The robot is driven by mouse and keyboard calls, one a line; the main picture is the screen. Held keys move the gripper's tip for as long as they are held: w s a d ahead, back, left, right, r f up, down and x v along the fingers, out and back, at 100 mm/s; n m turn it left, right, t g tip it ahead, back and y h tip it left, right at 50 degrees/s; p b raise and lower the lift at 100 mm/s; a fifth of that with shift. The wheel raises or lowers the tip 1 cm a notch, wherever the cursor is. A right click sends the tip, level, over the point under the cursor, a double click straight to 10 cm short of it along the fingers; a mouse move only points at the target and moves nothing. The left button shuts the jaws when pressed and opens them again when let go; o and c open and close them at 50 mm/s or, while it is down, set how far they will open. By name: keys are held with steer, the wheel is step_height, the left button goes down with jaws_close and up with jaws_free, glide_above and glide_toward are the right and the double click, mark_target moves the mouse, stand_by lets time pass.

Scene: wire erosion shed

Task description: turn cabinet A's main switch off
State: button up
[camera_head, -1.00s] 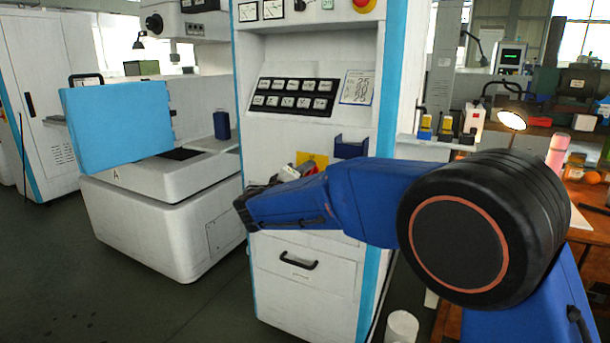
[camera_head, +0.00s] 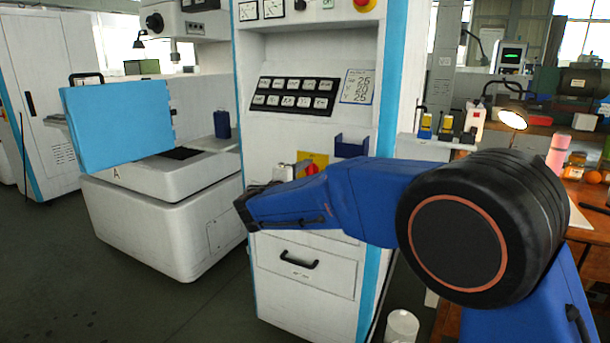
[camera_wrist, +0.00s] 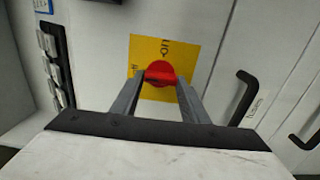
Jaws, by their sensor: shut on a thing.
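The main switch is a red knob (camera_wrist: 160,73) on a yellow plate (camera_wrist: 190,50) on a white cabinet front. In the wrist view my gripper (camera_wrist: 161,82) has its two grey fingers shut on the knob, one on each side. Dark marks on the plate are turned sideways and only partly readable. In the head view the red knob (camera_head: 312,168) and yellow plate (camera_head: 316,158) show just above my blue arm, on the white cabinet (camera_head: 350,50) with blue edges. My arm hides part of the plate there. I see no letter on this cabinet.
A drawer handle (camera_head: 299,262) sits below the switch, and a dark blue holder (camera_head: 351,147) is right of it. A white machine base (camera_head: 160,215) marked A stands left. A workbench is at right.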

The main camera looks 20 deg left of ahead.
steer(key=shift+f, duration=0.1)
steer(key=o, duration=1.1)
steer(key=shift+c, duration=0.2)
steer(key=shift+s, duration=0.1)
steer(key=s+a, duration=0.1)
steer(key=s, duration=1.6)
steer(key=shift+s+a, duration=0.15)
steer(key=shift+a, duration=0.1)
